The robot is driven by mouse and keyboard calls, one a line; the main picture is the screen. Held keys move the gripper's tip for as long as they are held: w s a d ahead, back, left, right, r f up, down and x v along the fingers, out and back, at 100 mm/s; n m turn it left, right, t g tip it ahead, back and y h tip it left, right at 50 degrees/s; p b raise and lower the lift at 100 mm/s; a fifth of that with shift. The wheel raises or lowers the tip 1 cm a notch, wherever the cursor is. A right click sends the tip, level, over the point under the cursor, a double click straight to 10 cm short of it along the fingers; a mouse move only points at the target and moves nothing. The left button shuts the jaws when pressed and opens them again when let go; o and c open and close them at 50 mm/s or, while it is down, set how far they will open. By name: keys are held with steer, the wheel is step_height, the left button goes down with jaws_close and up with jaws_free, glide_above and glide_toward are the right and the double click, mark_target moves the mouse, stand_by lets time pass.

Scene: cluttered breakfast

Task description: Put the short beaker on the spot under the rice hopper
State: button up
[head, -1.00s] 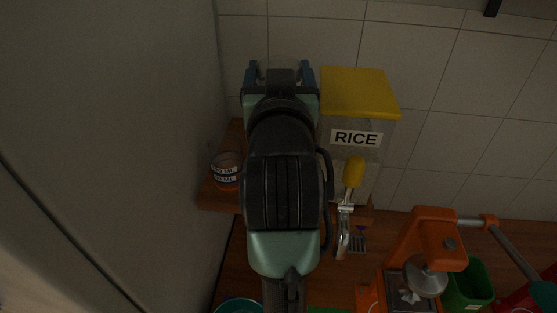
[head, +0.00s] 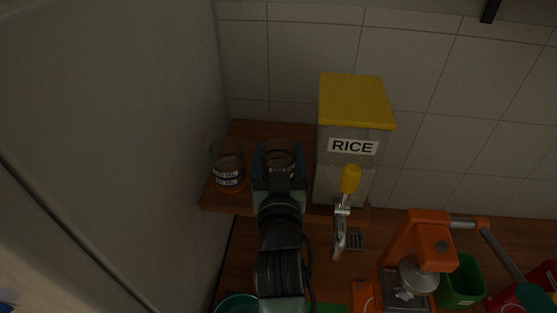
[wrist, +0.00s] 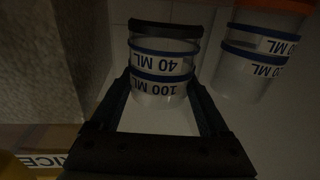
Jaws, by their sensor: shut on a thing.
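My gripper (head: 279,168) is shut on a clear beaker (head: 279,150) on the wooden shelf left of the rice hopper. In the wrist view the held beaker (wrist: 161,88) sits between the fingers, with blue bands and labels reading 40 ML and 100 ML, upside down in that picture. A second banded beaker (head: 228,168) with an orange base stands apart to the left; it also shows in the wrist view (wrist: 258,50). The hopper (head: 352,165) has a yellow lid, a RICE label and a metal spout (head: 340,232). A small slotted grate (head: 355,240) lies low beside the spout.
A wall panel (head: 120,130) rises close on the left, and a tiled wall stands behind. An orange press (head: 418,255), a green container (head: 462,282) and red items (head: 545,280) fill the right. A teal bowl (head: 238,302) is at the bottom.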

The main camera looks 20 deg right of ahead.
steer(key=shift+f, duration=1.3)
steer(key=shift+f, duration=0.1)
steer(key=shift+f, duration=0.15)
steer(key=o, duration=1.3)
steer(key=shift+c, duration=0.2)
steer(key=shift+r, duration=0.25)
steer(key=b+v, duration=0.4)
steer(key=v, duration=0.7)
steer(key=w+a+r+t+y, duration=0.1)
steer(key=a+r+t, duration=0.1)
steer(key=r, duration=0.8)
steer(key=w+a+r+t, duration=0.1)
steer(key=a+r+t, duration=0.15)
steer(key=r, duration=0.75)
steer(key=s+a+r+n+t+y, duration=0.1)
steer(key=s+r, duration=0.1)
steer(key=r, duration=0.4)
steer(key=s+a+r+n+t+y, duration=0.1)
steer(key=s+a+r+t, duration=0.1)
steer(key=r, duration=0.5)
steer(key=s+a+r+n+t+y, duration=0.1)
steer(key=s+a+r+t, duration=0.1)
steer(key=s+r, duration=0.2)
step_height(320, 180, up, 3)
steer(key=shift+r+y, duration=0.15)
steer(key=shift+y, duration=0.15)
